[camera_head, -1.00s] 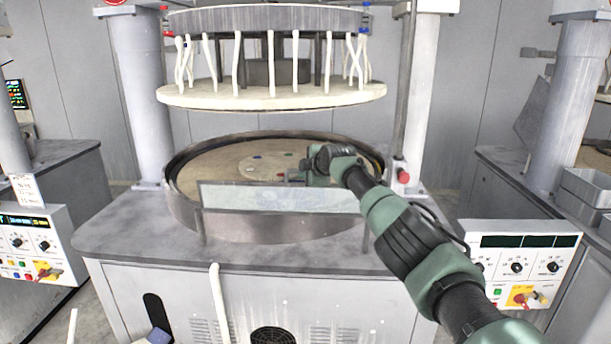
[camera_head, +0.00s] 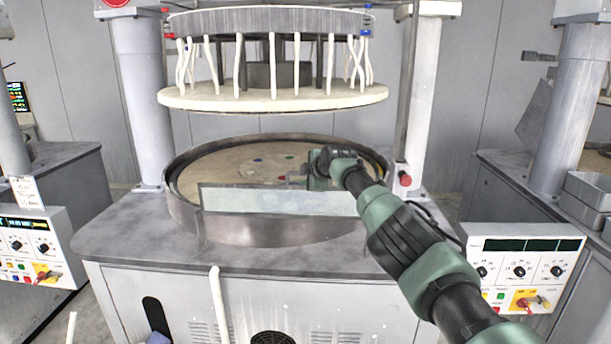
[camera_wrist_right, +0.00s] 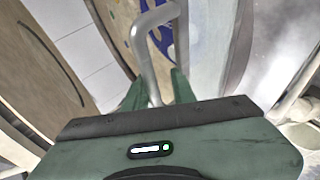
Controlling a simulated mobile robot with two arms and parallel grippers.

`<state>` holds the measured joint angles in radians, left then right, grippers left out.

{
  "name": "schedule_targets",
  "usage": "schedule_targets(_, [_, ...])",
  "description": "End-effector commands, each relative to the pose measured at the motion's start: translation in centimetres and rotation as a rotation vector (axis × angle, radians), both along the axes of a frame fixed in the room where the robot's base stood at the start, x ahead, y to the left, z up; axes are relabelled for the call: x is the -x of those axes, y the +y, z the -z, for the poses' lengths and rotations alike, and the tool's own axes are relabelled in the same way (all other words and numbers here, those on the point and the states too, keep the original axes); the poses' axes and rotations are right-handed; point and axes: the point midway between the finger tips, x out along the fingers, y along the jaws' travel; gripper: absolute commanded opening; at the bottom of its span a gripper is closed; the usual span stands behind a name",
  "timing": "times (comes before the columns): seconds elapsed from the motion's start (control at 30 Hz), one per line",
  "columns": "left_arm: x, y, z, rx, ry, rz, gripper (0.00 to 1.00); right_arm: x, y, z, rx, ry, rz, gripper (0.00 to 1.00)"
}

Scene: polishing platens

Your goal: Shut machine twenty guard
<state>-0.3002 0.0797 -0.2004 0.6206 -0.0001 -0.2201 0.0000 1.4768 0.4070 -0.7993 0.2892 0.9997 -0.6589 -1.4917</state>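The guard is a clear, pale panel (camera_head: 245,199) upright across the front of the round basin (camera_head: 235,230). My right gripper (camera_head: 290,182) reaches over the basin just behind the panel's upper edge, toward its right half. In the right wrist view, a bent grey metal handle (camera_wrist_right: 146,55) runs down between the two green fingertips (camera_wrist_right: 160,85). The fingers stand apart with a gap showing beside the bar, so they look open around it. Whether a finger touches the bar is unclear. My left gripper is not in view.
The tan platen (camera_head: 225,165) lies inside the basin with small coloured marks. A raised upper disc (camera_head: 270,97) with white hoses hangs above. Columns stand on both sides. A control panel (camera_head: 522,268) is at right, and another (camera_head: 30,245) at left.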

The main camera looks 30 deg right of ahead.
Motion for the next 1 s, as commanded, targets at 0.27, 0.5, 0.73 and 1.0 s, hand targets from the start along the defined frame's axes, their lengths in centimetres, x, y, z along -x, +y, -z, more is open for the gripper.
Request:
schedule_targets(0.27, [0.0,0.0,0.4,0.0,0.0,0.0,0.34,0.6,-0.3,1.8,-0.001,0.033,0.003,0.34])
schedule_targets(0.5, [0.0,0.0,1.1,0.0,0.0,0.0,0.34,1.5,-0.4,1.0,0.002,0.027,0.004,0.34])
schedule_targets(0.73, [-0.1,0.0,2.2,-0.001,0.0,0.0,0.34,3.2,-0.1,-0.2,0.004,0.019,0.005,0.34])
schedule_targets(1.0, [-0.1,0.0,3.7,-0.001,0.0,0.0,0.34,5.8,0.4,-3.0,0.006,-0.001,0.002,0.34])
